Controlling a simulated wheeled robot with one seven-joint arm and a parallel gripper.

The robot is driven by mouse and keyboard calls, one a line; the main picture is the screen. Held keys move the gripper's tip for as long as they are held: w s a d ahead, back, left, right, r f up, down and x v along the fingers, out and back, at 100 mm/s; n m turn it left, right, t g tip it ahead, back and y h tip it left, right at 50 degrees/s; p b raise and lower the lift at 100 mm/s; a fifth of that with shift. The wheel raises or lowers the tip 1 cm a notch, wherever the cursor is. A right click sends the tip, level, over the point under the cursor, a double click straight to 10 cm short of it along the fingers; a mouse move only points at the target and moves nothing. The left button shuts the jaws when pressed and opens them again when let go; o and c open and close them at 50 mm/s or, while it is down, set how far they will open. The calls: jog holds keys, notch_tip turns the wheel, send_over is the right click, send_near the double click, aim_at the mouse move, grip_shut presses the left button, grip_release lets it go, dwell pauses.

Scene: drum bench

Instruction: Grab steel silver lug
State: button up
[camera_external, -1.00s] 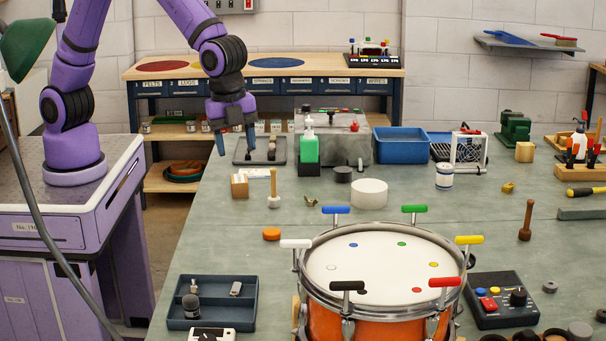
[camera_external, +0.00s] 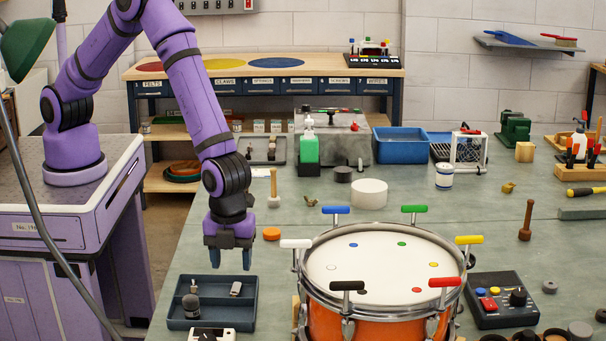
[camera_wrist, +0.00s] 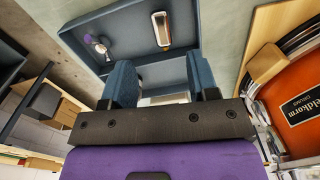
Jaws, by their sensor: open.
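The silver lug (camera_external: 236,288) lies in the right part of the dark blue tray (camera_external: 212,316) at the front left of the bench. In the wrist view the lug (camera_wrist: 161,29) is a small silver block with a brownish face, lying ahead of the fingers. My gripper (camera_external: 231,260) points down just above the tray's back edge, close to the lug and apart from it. Its two blue fingers (camera_wrist: 162,78) are spread with nothing between them.
A dark knobbed piece (camera_external: 191,304) stands in the tray's left part. A white dial box (camera_external: 211,334) sits in front of the tray. The orange drum (camera_external: 372,322) with coloured T-handles stands close on the right.

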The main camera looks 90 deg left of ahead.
aim_at(236, 286)
jog(key=f, duration=0.6)
jog(key=shift+w+a+f, duration=0.2)
jog(key=shift+a, duration=0.05)
grip_shut()
